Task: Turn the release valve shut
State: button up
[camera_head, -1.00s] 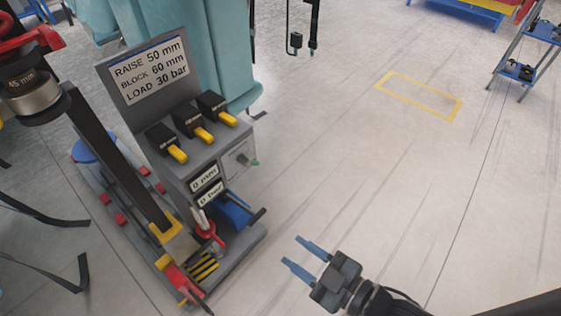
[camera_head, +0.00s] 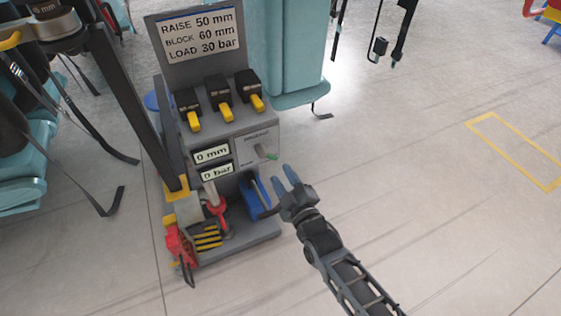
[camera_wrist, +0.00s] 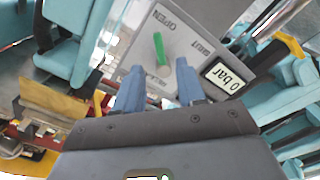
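The release valve is a small green lever (camera_head: 262,152) on a grey plate (camera_head: 248,146) at the right side of the grey console. My gripper (camera_head: 284,177) is just right of and below the lever in the head view. Its two blue fingers (camera_wrist: 157,88) are apart with nothing between them. In the wrist view the lever lies beyond the fingertips, between their lines. Contact is not visible.
The console bears a sign (camera_head: 199,32), yellow-handled levers (camera_head: 225,111) and displays reading 0 mm and 0 bar (camera_head: 216,171). A blue part (camera_head: 251,192) and a red-and-white part (camera_head: 216,205) sit low on it. A dark post (camera_head: 133,105) stands left.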

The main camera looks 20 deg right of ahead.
aim_at(272, 158)
jog(key=w, duration=0.6)
jog(key=shift+w+b, duration=0.3)
jog(key=shift+b, duration=0.1)
grip_shut()
